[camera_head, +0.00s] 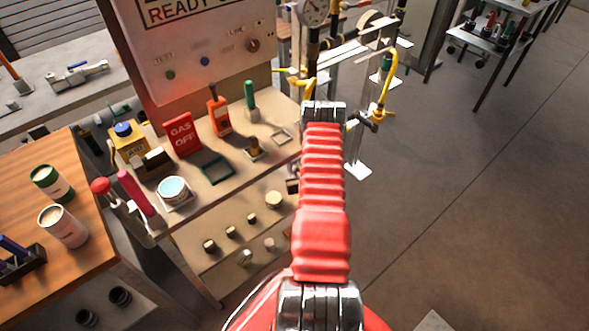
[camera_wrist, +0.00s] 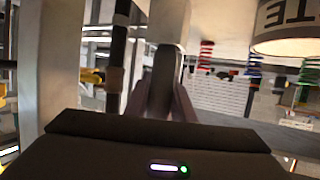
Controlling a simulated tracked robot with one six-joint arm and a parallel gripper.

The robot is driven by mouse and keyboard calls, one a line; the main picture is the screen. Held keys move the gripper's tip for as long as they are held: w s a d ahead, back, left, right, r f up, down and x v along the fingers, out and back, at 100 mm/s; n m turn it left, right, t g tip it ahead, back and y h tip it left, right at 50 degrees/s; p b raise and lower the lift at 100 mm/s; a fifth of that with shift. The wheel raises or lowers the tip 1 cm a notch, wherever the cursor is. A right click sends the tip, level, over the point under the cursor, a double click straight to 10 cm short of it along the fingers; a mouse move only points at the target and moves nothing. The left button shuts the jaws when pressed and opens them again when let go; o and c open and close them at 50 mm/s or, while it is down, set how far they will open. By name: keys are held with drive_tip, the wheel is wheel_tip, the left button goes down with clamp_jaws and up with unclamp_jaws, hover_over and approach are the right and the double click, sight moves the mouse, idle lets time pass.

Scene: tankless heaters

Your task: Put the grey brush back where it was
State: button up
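In the wrist view my gripper (camera_wrist: 163,98) shows at the middle, its two fingers close together on either side of a dark grey, rounded piece. This piece looks like the grey brush (camera_wrist: 164,66); only part of it shows, pointing away from the camera. In the head view my red arm covers the middle, and the gripper and brush are hidden behind it. On the bench (camera_head: 228,185) there is a dark green-rimmed tray (camera_head: 216,168) with nothing seen in it, and an empty pale square frame (camera_head: 281,135) nearer the arm.
The bench also holds a red GAS OFF sign (camera_head: 181,135), an orange bottle (camera_head: 218,113), a green-handled tool (camera_head: 250,95), a yellow box (camera_head: 127,140) and a round tin (camera_head: 173,188). Yellow-handled pipework (camera_head: 387,80) stands right of it. The floor (camera_head: 490,210) at right is clear.

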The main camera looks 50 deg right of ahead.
drive_tip(key=o, duration=0.5)
drive_tip(key=shift+c, duration=0.2)
drive_tip(key=shift+r, duration=0.1)
drive_tip(key=v, duration=1.2)
idle(0.5)
